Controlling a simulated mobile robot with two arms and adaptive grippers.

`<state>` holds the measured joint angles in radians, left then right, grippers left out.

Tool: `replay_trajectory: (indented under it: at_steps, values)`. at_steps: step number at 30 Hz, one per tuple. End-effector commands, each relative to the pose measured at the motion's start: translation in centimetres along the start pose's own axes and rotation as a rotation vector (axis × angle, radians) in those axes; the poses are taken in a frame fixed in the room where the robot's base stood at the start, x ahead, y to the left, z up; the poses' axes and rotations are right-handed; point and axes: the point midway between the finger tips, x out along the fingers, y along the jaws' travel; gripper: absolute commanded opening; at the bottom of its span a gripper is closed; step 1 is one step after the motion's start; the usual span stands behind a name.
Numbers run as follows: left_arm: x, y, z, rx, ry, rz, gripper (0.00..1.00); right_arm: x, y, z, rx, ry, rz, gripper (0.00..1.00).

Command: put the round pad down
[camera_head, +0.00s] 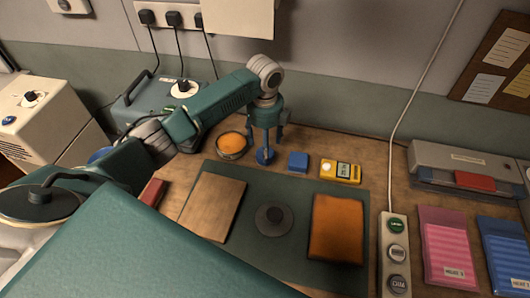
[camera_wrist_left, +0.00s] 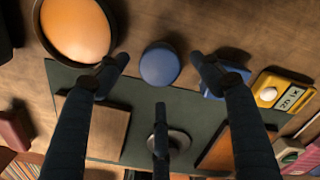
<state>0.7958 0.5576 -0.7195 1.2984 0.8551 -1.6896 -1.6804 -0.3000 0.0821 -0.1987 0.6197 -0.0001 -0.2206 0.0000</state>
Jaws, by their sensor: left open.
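The round pad, a small blue disc (camera_head: 265,156), lies on the wooden table at the back edge of the green mat (camera_head: 270,190). In the left wrist view the round pad (camera_wrist_left: 159,65) sits beyond and between the fingertips, with space on both sides. My left gripper (camera_head: 265,143) points down over the pad with its fingers spread; part of the pad is hidden behind a finger in the head view. It shows open and empty in the left wrist view (camera_wrist_left: 160,70). My right gripper is not in view.
A dish with an orange round filling (camera_head: 232,144) stands left of the pad. A blue block (camera_head: 298,162) and a yellow meter (camera_head: 341,171) stand right. The mat holds a wooden board (camera_head: 212,206), a grey disc (camera_head: 274,220) and an orange cloth (camera_head: 337,228).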

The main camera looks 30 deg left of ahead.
Motion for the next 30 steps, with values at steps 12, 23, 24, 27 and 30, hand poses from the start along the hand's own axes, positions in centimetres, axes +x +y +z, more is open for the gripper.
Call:
replay_trajectory:
  at_steps: [12, 23, 24, 27, 30]
  values:
    - [-6.8, 0.0, 0.0, 0.0, 0.0, 0.0, 0.66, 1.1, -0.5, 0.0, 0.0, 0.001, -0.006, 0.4]
    - [-7.3, 0.0, 0.0, 0.0, 0.001, 0.001, 0.66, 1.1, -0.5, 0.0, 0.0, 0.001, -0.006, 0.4]
    - [-7.3, 0.0, 0.0, 0.0, 0.001, 0.001, 0.66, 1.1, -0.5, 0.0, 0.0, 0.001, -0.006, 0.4]
    - [-7.3, 0.0, 0.0, 0.0, 0.001, 0.001, 0.66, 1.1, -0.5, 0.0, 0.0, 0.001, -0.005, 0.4]
    - [-7.4, 0.0, 0.0, 0.0, 0.0, 0.001, 0.66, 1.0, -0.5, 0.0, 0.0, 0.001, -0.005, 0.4]
